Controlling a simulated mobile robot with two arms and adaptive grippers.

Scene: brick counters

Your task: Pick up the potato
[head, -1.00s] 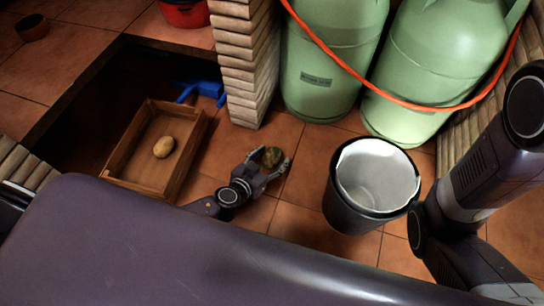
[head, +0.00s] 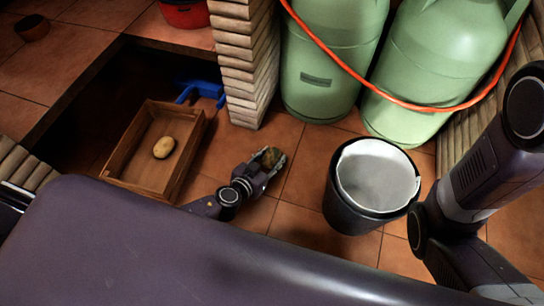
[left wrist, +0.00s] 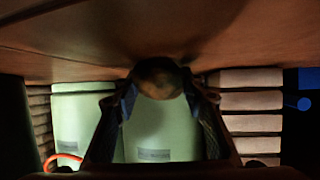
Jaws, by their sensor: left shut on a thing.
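My left gripper (head: 269,164) is shut on a brownish, rounded potato (head: 270,156), just over the tiled floor. In the left wrist view, the held potato (left wrist: 158,77) sits dark between the two fingertips. I cannot tell whether it touches the floor. A second, paler potato (head: 164,147) lies in a wooden crate (head: 189,160) to the left of the gripper. My right arm comes in at the right edge, but its gripper is out of view.
A black bin with a white liner (head: 378,180) stands right of the gripper. Green gas cylinders (head: 322,60) with an orange hose stand behind. A brick pillar (head: 247,75) and a blue object (head: 202,91) are near the crate. Some tiled floor around the gripper is clear.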

